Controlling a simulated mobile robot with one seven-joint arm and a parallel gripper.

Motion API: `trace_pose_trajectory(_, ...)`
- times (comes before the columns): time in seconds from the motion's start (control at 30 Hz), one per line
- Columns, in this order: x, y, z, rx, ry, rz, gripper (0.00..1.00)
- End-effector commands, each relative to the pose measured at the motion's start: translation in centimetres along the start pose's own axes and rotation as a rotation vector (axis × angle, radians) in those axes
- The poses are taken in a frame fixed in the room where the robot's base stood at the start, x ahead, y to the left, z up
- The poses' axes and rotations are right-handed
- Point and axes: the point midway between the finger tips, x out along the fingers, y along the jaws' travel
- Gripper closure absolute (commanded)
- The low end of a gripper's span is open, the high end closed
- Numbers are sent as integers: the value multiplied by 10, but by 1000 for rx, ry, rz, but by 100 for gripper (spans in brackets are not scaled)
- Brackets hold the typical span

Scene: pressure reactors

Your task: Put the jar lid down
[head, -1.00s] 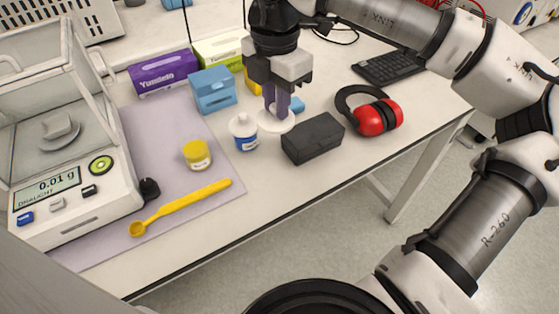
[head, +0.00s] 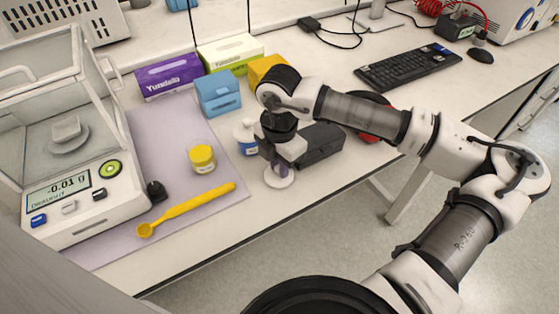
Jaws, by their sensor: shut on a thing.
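My gripper (head: 282,169) points down near the front edge of the bench, its fingers shut on a round white lid (head: 276,182). The lid lies flat at the fingertips, at or just above the bench top; I cannot tell if it touches. A white jar with a blue label (head: 246,145) stands just left of and behind my gripper, which partly covers it. A small jar with a yellow cap (head: 202,157) stands upright further left on the lilac mat (head: 152,126).
A black case (head: 321,144) sits right behind my gripper. Red ear defenders (head: 367,136) are partly behind my arm. A yellow spoon (head: 188,208) lies on the mat beside the balance (head: 75,209). Blue (head: 218,94), purple (head: 168,75) and yellow boxes stand behind. Bare bench (head: 245,206) lies in front.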

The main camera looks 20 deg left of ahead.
Motion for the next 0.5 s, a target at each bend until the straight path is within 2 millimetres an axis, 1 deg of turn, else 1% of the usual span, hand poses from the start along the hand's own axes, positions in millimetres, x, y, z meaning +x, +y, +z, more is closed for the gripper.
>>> trace_pose_trajectory(0.17,0,0,0,0,0,0,100)
trace_pose_trajectory(0.33,4,0,0,0,0,0,100)
trace_pose_trajectory(0.37,3,0,0,0,0,0,78)
trace_pose_trajectory(0.5,2,0,0,0,0,0,60)
